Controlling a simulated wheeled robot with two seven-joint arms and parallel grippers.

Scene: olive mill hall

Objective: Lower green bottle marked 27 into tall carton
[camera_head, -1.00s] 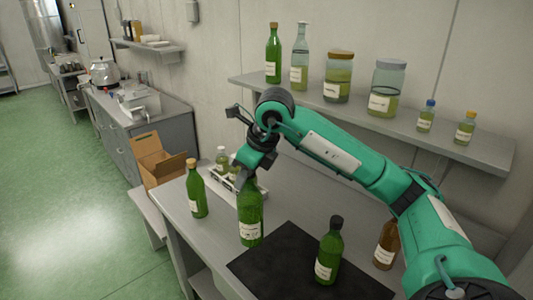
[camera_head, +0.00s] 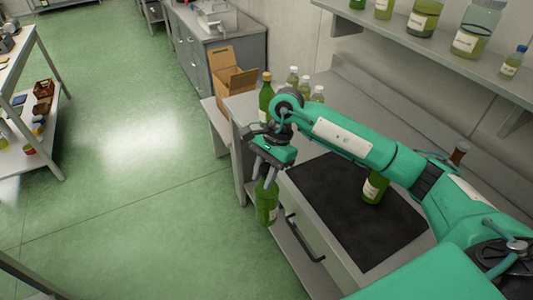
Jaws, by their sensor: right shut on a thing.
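My right gripper (camera_head: 269,180) is shut on a green bottle (camera_head: 266,208) and holds it upright by its upper part, beyond the left front edge of the table. The number on its label is too small to read. The tall carton (camera_head: 228,84) is brown cardboard with its top flaps open. It stands on a low grey stand beyond the table's far left end, up and left of the held bottle and apart from it. My left gripper is not in view.
A green bottle with a gold cap (camera_head: 265,100) stands at the table's far left, near the carton. Small bottles (camera_head: 292,76) stand behind it. Another green bottle (camera_head: 374,188) stands on the black mat (camera_head: 345,225).

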